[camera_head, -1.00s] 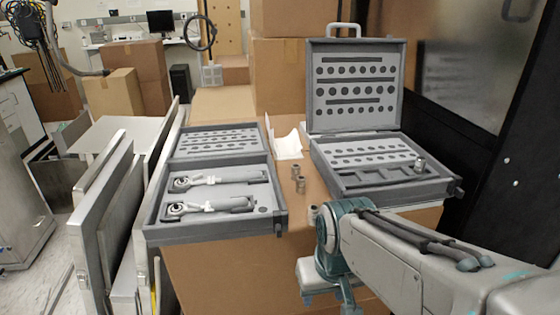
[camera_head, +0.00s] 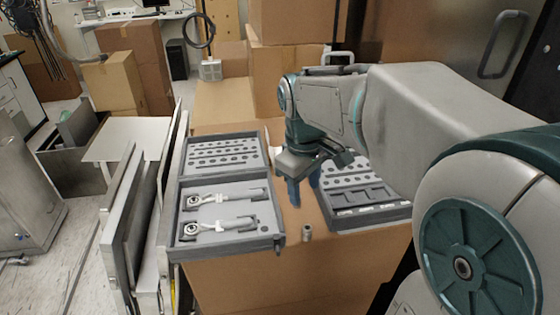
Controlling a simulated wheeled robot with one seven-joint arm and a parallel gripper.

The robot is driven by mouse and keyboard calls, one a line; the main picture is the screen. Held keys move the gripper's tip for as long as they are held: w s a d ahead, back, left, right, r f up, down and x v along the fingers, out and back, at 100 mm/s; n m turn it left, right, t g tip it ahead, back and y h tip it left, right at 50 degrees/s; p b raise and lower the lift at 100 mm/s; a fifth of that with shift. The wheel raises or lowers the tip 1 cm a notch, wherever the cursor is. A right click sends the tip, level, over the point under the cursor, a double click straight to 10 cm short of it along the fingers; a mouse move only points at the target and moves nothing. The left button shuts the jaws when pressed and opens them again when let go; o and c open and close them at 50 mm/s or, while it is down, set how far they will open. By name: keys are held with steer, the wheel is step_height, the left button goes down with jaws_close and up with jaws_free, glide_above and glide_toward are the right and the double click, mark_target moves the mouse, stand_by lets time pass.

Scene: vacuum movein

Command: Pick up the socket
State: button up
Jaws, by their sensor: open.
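A small metal socket (camera_head: 306,233) stands on the cardboard box top (camera_head: 250,275), near its front and between the two tool cases. My gripper (camera_head: 304,190) is open and points down over the gap between the cases, farther back than this socket. Its blue fingers are apart, and I see no socket held between them. My gripper covers the spot where two sockets showed earlier, so I cannot tell whether they are still there.
An open grey case (camera_head: 273,244) with two ratchet wrenches (camera_head: 222,198) lies left of my gripper. Another open case (camera_head: 370,219) lies right; my arm hides most of its lid. Metal panels (camera_head: 120,215) lean beside the box on the left.

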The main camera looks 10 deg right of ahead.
steer(key=w+r+n+g, duration=0.1)
steer(key=w+r+n, duration=0.1)
steer(key=w+n, duration=0.65)
steer(key=shift+m, duration=0.95)
steer(key=f, duration=0.2)
steer(key=w+f, duration=0.1)
steer(key=f, duration=0.4)
steer(key=shift+w+d+f, duration=0.15)
steer(key=shift+w+f, duration=0.2)
steer(key=shift+f, duration=0.05)
steer(key=shift+s+d+f+p, duration=0.1)
steer(key=shift+f+p, duration=0.1)
steer(key=shift+f, duration=0.7)
steer(key=shift+s+d+f+p, duration=0.15)
steer(key=shift+f+p, duration=0.1)
steer(key=shift+f, duration=0.65)
steer(key=shift+s+d+f+p, duration=0.1)
steer(key=shift+f+p, duration=0.1)
steer(key=shift+f, duration=0.7)
jaws_close()
